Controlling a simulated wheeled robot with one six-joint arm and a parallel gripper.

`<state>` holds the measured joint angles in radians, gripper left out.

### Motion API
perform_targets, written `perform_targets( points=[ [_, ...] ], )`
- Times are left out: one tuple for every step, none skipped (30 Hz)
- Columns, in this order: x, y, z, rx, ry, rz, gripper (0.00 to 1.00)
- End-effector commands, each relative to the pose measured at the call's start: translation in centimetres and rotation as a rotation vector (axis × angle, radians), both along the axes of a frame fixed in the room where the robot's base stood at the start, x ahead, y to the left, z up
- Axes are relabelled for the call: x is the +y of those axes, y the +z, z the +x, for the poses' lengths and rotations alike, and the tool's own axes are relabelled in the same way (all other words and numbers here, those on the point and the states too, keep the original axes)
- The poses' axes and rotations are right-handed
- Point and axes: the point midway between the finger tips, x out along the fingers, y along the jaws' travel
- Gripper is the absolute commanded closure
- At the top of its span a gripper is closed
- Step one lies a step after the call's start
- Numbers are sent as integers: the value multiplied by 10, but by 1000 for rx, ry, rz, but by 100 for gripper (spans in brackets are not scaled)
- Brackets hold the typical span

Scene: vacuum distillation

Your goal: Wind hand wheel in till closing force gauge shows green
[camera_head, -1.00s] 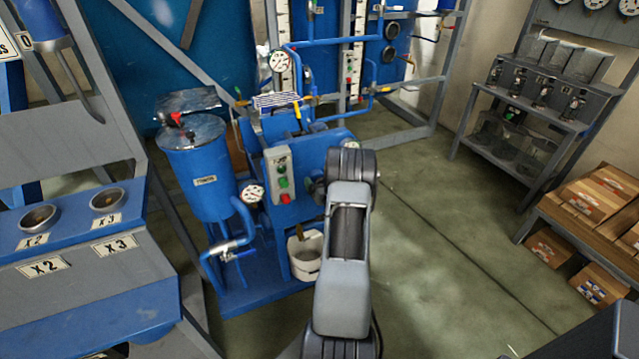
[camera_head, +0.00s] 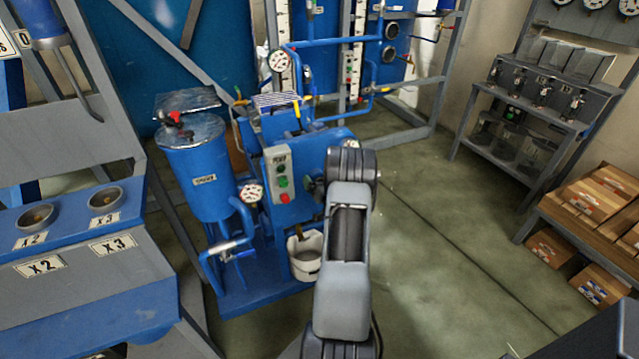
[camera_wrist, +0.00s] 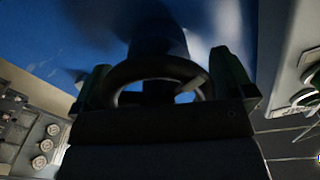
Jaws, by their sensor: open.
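In the wrist view, the dark hand wheel (camera_wrist: 128,71) is a round rim with a pale handle peg on its right side. It stands in front of a blue machine face. My gripper (camera_wrist: 160,68) has one finger on each side of the rim. The fingers are apart, and I cannot tell whether either touches the wheel. In the head view, my arm hides my gripper and most of the wheel's area. Round dials show on the blue machine (camera_head: 310,150): an upper gauge (camera_head: 279,60) and a lower gauge (camera_head: 251,193). Which one shows closing force, and any green reading, cannot be made out.
A control box (camera_head: 281,174) with green and red buttons sits on the machine front. A blue-grey bench (camera_head: 100,275) is at the left. Open floor (camera_head: 440,240) lies to the right.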

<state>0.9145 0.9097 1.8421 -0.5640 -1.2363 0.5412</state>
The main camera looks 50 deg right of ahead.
Motion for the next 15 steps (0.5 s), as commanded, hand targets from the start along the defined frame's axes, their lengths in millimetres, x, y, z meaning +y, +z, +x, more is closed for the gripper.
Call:
perform_targets(
  points=[
    [0, 0, -1, 0, -1, 0, 0],
    [0, 0, -2, 0, -1, 0, 0],
    [1, 0, -4, 0, -1, 0, 0],
    [2, 0, -6, 1, -2, -1, 0],
    [3, 0, -9, 1, -2, -1, 0],
    [5, 0, -14, 1, -2, -1, 0],
    [6, 0, -18, 1, -3, -1, 0],
    [8, 0, -23, 2, -3, 1, 0],
    [11, 0, -31, 1, -4, 1, 0],
    [13, 0, -36, 1, -3, 0, 0],
    [16, 0, -42, 2, -3, 2, 0],
    [19, 0, -51, 1, -5, 2, 0],
    [22, 0, -56, 1, -4, 1, 0],
    [24, 0, -62, 1, -3, 0, 0],
    [27, 0, -70, 1, -5, 2, 0]
  ],
)
